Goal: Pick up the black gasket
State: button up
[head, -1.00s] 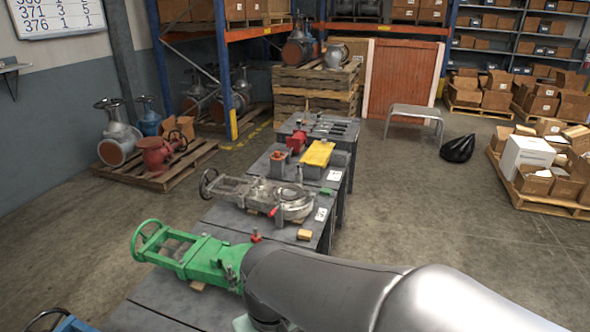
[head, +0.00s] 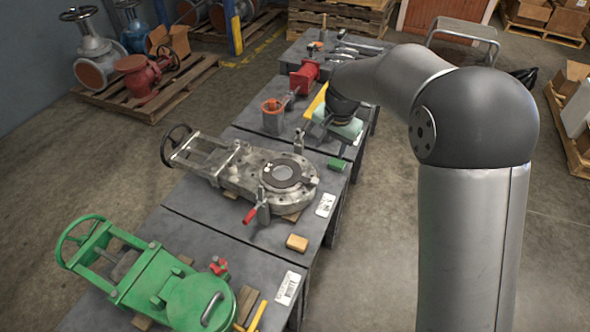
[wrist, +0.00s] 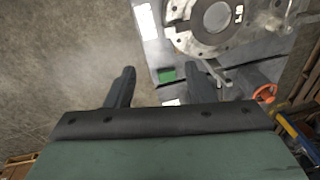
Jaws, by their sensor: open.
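The black gasket (head: 270,174) is a dark flat ring lying on the round flange of a grey valve (head: 237,172) on the middle table. In the wrist view the gasket (wrist: 199,20) shows at the top right on the valve flange (wrist: 180,36). My gripper (head: 324,146) is above the table's far right part, beyond and to the right of the gasket. In the wrist view its two dark fingers (wrist: 157,80) are apart with nothing between them. The gasket is not touched by the fingers.
A green valve (head: 145,275) lies on the near table. A red-handled clamp (head: 257,208), a yellow-brown block (head: 297,243) and a small green block (head: 337,164) are near the grey valve.

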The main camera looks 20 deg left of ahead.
notch_tip(320, 180, down, 2)
jog(key=a, duration=0.2)
jog(key=p, duration=0.1)
send_over(314, 183)
jog(key=d, duration=0.1)
notch_tip(314, 183, down, 10)
jog(key=shift+s+a+f+p, duration=0.15)
jog(key=shift+f+p, duration=0.1)
jog(key=shift+f, duration=0.75)
jog(key=shift+w+a+f+p, duration=0.1)
jog(key=shift+a+f+p, duration=0.15)
jog(key=shift+f, duration=0.7)
jog(key=shift+s+a+f+p, duration=0.1)
jog(key=shift+f+p, duration=0.15)
jog(key=shift+f, duration=0.75)
grip_shut()
